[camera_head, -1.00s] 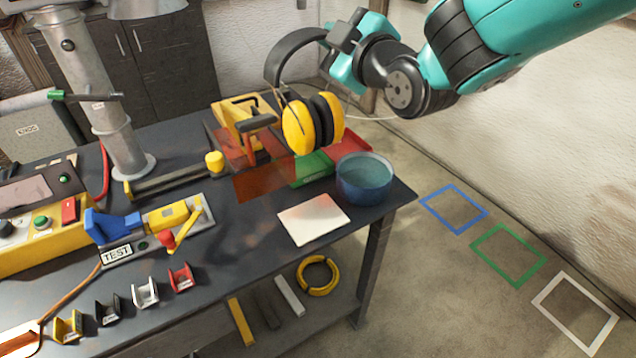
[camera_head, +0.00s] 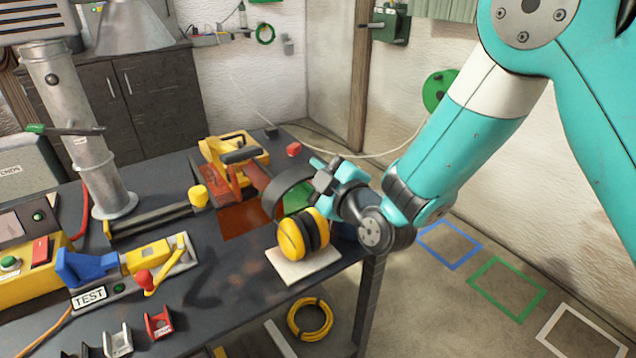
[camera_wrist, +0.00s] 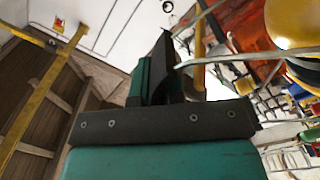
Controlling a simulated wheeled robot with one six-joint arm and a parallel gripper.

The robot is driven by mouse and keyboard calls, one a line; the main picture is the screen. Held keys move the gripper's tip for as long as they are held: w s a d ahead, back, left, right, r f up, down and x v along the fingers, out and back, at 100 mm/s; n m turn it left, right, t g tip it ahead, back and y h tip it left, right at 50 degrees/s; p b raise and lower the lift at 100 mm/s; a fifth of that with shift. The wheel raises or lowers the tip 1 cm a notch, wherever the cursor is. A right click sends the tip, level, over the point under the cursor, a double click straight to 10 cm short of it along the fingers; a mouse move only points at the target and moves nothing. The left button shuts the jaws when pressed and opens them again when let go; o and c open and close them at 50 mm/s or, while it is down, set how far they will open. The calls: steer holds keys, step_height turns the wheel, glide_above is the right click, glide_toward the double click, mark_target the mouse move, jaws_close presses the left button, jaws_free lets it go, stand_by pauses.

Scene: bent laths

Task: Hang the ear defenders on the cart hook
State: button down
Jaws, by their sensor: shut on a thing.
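The ear defenders (camera_head: 303,236), with yellow cups, black cushions and a dark headband, are in the head view over the bench's front right corner. My gripper (camera_head: 326,180) is shut on their headband, and the cups hang below it. The cups overlap a white square sheet (camera_head: 291,272); I cannot tell whether they touch it. In the wrist view my gripper (camera_wrist: 165,75) points away from the camera, and a yellow cup (camera_wrist: 297,22) shows at upper right. I cannot make out a cart or its hook in either view.
A dark workbench (camera_head: 205,290) carries a yellow and red tool (camera_head: 235,160), a TEST clamp unit (camera_head: 130,265) and small coloured brackets (camera_head: 158,323). Floor with coloured outlines (camera_head: 507,287) lies clear at right.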

steer(key=shift+f, duration=0.25)
steer(key=c, duration=1.2)
jaws_free()
steer(key=shift+f, duration=0.25)
steer(key=r+b+v, duration=0.1)
steer(key=b+v, duration=1.6)
steer(key=b, duration=0.5)
steer(key=shift+d, duration=0.25)
